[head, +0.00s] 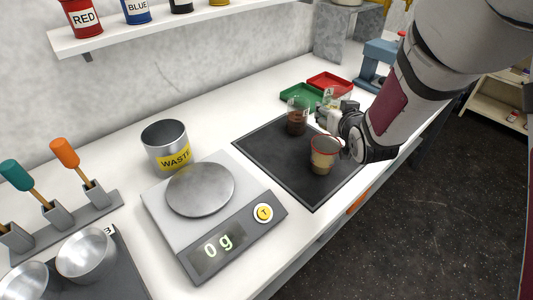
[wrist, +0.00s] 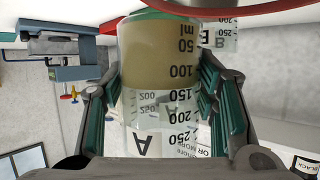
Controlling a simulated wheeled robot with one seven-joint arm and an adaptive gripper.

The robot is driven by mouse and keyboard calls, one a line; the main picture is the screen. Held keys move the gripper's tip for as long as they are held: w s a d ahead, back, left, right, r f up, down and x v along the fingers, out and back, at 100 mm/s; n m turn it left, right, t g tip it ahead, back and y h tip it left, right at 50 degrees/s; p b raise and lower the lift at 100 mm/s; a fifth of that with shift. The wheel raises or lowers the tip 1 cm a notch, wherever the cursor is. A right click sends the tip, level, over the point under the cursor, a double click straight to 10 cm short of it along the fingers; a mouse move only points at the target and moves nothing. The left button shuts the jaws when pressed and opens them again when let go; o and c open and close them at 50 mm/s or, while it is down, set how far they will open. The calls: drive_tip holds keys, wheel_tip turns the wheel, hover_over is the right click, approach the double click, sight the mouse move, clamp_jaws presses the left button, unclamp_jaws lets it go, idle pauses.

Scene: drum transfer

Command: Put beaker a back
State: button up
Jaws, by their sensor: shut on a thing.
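Beaker A (wrist: 155,95) is clear, with a black letter A, a printed scale and tan liquid. My gripper (wrist: 160,115) is shut on it, with a finger on each side in the wrist view, where it appears upside down. In the head view, beaker A (head: 336,97) is partly hidden by my gripper (head: 338,115), over the far right of the black mat (head: 265,147). Whether its base touches anything is hidden. Another beaker, marked B (wrist: 222,38), shows behind it in the wrist view.
A beaker with dark contents (head: 297,117) and a red-rimmed vessel with tan contents (head: 323,157) stand on the mat close by. A green tray (head: 291,97) and a red tray (head: 322,78) lie behind. A scale (head: 237,238) reading 0 g and a waste can (head: 165,143) are left.

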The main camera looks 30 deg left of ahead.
drive_tip(key=s+a+r+n+g+y+b, duration=0.15)
drive_tip(key=s+a, duration=0.25)
drive_tip(key=a, duration=0.4)
drive_tip(key=s+a+n+g+y, duration=0.15)
drive_tip(key=s+a, duration=0.25)
drive_tip(key=a, duration=0.4)
drive_tip(key=shift+n+t, duration=0.3)
drive_tip(key=f, duration=0.5)
drive_tip(key=shift+s+a+f, duration=0.15)
drive_tip(key=shift+a+f, duration=0.1)
drive_tip(key=shift+f, duration=0.1)
drive_tip(key=shift+y, duration=0.3)
drive_tip(key=shift+f, duration=2.05)
drive_tip(key=shift+f, duration=0.2)
drive_tip(key=o, duration=1.4)
